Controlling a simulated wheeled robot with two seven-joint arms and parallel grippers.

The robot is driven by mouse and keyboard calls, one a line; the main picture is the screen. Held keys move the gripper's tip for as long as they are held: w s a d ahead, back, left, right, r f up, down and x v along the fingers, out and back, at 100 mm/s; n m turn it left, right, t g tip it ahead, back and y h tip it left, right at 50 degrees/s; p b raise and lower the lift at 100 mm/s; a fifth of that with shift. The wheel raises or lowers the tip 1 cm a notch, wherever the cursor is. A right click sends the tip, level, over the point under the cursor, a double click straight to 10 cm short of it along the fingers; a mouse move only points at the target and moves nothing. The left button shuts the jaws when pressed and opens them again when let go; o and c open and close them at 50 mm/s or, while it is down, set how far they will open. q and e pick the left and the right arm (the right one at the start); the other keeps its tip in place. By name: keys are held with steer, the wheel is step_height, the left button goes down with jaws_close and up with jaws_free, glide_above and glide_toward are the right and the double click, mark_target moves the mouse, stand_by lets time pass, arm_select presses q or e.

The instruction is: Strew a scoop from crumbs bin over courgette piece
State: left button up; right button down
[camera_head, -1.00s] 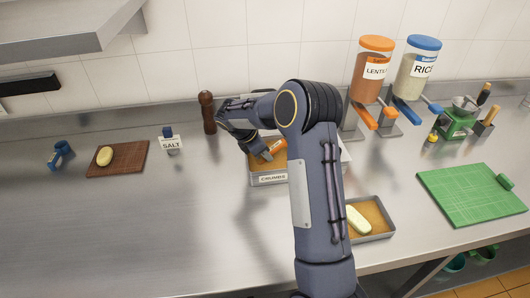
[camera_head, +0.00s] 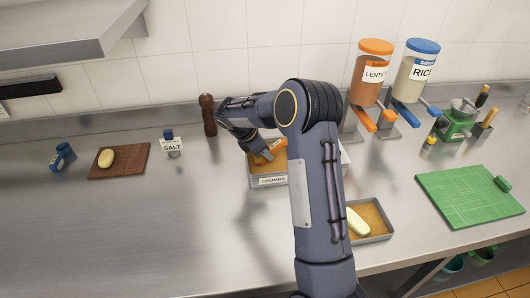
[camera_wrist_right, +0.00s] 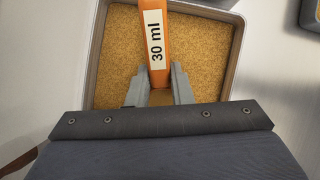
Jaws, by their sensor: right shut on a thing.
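The crumbs bin (camera_head: 272,181) is a grey metal box labelled CRUMBS, in the middle of the counter, partly behind my right arm. The right wrist view shows golden crumbs (camera_wrist_right: 205,55) in it. My right gripper (camera_head: 262,154) is over the bin, shut on an orange scoop (camera_head: 272,149). In the wrist view the gripper (camera_wrist_right: 159,82) holds the scoop's handle (camera_wrist_right: 153,35), marked 30 ml; the scoop's bowl is not visible. A pale elongated piece, apparently the courgette piece (camera_head: 356,222), lies in a shallow tray, right of my forearm. My left gripper is out of view.
The tray (camera_head: 373,239) also has a tan layer. A brown board (camera_head: 132,160) bears a yellow piece (camera_head: 106,158). A salt shaker (camera_head: 172,146), pepper mill (camera_head: 208,115), dispensers (camera_head: 370,75) and green board (camera_head: 460,200) stand around. The left front counter is clear.

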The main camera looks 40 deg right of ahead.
steer(key=shift+r+p, duration=2.3)
steer(key=shift+r, duration=0.95)
steer(key=shift+s+f, duration=0.1)
